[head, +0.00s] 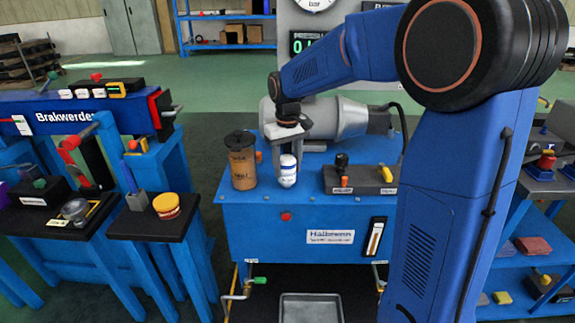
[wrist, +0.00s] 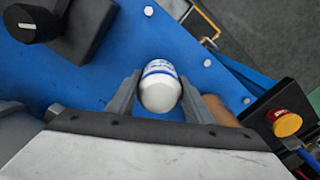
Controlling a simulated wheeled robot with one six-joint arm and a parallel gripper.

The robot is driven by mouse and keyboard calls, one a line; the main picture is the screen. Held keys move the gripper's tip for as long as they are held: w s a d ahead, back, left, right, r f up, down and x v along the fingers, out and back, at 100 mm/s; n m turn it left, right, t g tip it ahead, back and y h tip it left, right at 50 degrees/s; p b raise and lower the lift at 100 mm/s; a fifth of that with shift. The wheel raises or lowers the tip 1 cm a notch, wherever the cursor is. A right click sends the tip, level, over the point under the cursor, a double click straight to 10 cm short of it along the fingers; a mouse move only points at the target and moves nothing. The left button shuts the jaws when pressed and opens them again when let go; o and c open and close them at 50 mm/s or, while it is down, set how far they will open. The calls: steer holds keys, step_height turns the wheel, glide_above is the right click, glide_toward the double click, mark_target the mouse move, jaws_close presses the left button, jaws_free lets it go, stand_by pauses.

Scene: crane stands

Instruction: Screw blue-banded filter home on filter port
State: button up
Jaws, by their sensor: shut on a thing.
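The blue-banded filter (head: 288,172) is a white, rounded canister near the front edge of the blue bench top. In the wrist view the filter (wrist: 160,88) sits between the two grey fingers, with its blue band towards the far side. My gripper (head: 290,148) is above the filter in the head view and shut on it; the fingers (wrist: 160,100) flank it on both sides. The filter looks about upright in the head view. I cannot make out the filter port, nor whether the filter's threads meet it; that end is hidden.
A brown canister with a dark lid (head: 242,168) stands close left of the filter. A dark block with a black knob (head: 342,162) is to the right. A grey motor (head: 345,118) lies behind. A black stand (head: 140,222) with a yellow-and-red piece (head: 166,206) is left of the bench.

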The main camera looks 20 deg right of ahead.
steer(key=m, duration=0.4)
steer(key=shift+a+m, duration=0.1)
steer(key=shift+m, duration=0.5)
steer(key=m, duration=0.3)
steer(key=shift+a+m, duration=0.1)
steer(key=shift+m, duration=1)
steer(key=shift+w, duration=0.1)
steer(key=shift+m, duration=0.6)
steer(key=m, duration=0.4)
